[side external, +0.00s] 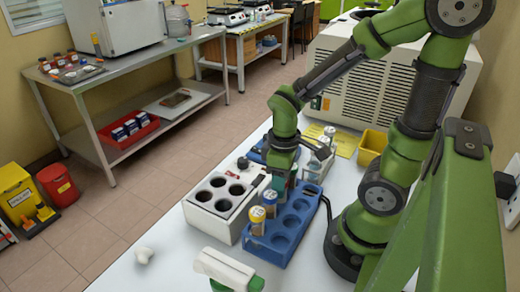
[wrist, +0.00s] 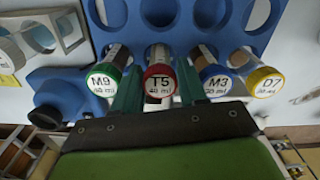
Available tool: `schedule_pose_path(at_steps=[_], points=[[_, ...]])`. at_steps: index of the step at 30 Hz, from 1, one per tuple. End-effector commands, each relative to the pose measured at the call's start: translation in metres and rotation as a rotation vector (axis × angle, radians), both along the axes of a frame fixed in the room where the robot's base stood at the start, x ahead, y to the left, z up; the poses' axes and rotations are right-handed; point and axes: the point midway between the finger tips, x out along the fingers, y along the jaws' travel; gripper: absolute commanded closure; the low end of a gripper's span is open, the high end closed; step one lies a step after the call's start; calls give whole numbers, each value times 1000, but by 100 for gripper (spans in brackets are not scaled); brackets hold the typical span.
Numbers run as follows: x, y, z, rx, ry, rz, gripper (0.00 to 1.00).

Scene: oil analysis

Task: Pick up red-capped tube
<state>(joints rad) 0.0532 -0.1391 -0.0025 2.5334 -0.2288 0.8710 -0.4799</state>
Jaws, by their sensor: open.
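The red-capped tube (wrist: 158,82), labelled T5, stands in the blue rack (wrist: 181,28) in the wrist view. It is between a green-capped tube (wrist: 103,80) on its left and a blue-capped tube (wrist: 214,78) on its right. My gripper (wrist: 157,92) is open, with one finger on each side of the red cap; I cannot tell whether either finger touches it. In the side view my gripper (side external: 281,180) is low over the blue rack (side external: 262,256), and the red cap is hidden behind it.
A yellow-capped tube (wrist: 266,82) stands beyond the blue-capped one. In the side view, a white block with dark round wells (side external: 224,211) stands left of the rack. A white-and-green device (side external: 228,268) lies in front. A yellow bin (side external: 371,146) is behind.

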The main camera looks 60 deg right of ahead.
Motion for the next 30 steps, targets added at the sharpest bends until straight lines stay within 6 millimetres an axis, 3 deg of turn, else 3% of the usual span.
schedule_pose_path(at_steps=[4,12,20,30], points=[[-1,0,-16,0,3,-1,58],[0,0,-19,0,-1,-1,58],[0,0,-18,0,-1,0,95],[1,0,-9,-1,-5,-1,95]])
